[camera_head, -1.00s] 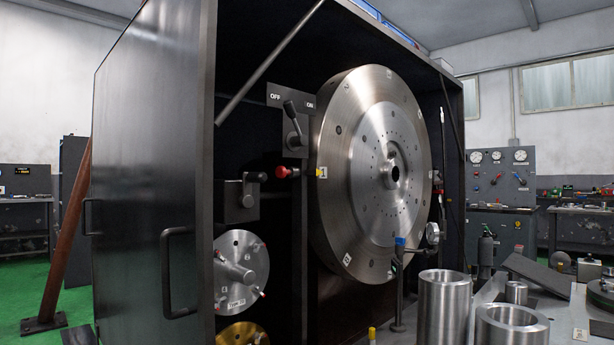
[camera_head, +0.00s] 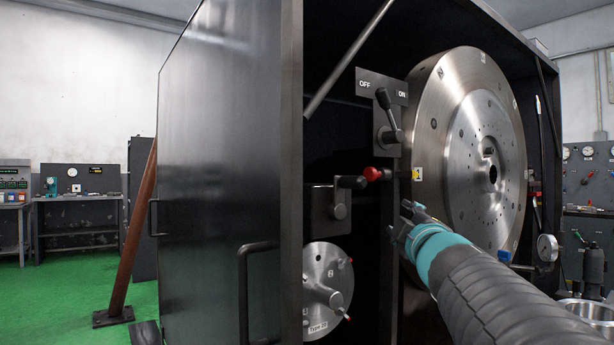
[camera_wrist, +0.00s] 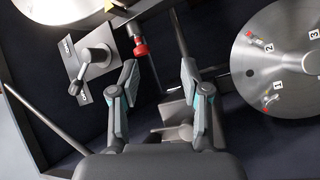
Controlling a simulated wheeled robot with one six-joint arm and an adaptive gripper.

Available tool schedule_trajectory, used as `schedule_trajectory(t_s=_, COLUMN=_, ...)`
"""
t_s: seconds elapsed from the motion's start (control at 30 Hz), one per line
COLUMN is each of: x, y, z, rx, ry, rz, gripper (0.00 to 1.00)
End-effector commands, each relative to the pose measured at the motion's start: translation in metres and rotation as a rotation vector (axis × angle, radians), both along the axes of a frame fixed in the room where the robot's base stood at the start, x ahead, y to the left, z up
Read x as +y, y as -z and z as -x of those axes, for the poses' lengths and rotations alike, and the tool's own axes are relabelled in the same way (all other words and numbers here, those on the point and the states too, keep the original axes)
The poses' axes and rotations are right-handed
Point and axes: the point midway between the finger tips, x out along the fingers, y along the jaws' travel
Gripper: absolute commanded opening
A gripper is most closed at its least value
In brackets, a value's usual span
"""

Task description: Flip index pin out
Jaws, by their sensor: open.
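The index pin (camera_head: 386,175) has a red knob and sticks out sideways next to the rim of the big steel disc (camera_head: 455,150), by a yellow mark. In the wrist view the red-knobbed pin (camera_wrist: 140,47) is at upper centre, beyond my left finger. My gripper (camera_head: 402,222) is in front of the cabinet opening, below and right of the red knob in the head view. In the wrist view my gripper (camera_wrist: 159,78) has its fingers spread with nothing between them. The pin and the fingers look apart.
An OFF/ON lever (camera_head: 388,115) is above the pin. A crank handle (camera_head: 345,190) on a block is at left, above a smaller numbered disc (camera_head: 325,280). The cabinet's open door (camera_head: 225,170) with a handle stands at left. A gauge (camera_head: 547,247) is at right.

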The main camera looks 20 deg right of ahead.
Motion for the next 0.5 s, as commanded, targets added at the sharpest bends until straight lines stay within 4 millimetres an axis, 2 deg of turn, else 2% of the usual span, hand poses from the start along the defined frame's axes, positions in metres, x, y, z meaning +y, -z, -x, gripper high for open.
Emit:
schedule_trajectory(t_s=0.03, x=-0.006, y=-0.017, z=-0.005, rx=-0.014, ry=-0.022, rz=0.087, gripper=0.47)
schedule_trajectory(t_s=0.1, x=-0.006, y=-0.032, z=-0.01, rx=-0.024, ry=-0.061, rz=0.191, gripper=0.47)
schedule_trajectory(t_s=0.2, x=-0.005, y=-0.045, z=-0.015, rx=-0.028, ry=-0.104, rz=0.296, gripper=0.47)
schedule_trajectory(t_s=0.37, x=-0.004, y=-0.051, z=-0.02, rx=-0.026, ry=-0.138, rz=0.364, gripper=0.47)
schedule_trajectory(t_s=0.5, x=-0.003, y=-0.054, z=-0.034, rx=-0.025, ry=-0.143, rz=0.368, gripper=0.47)
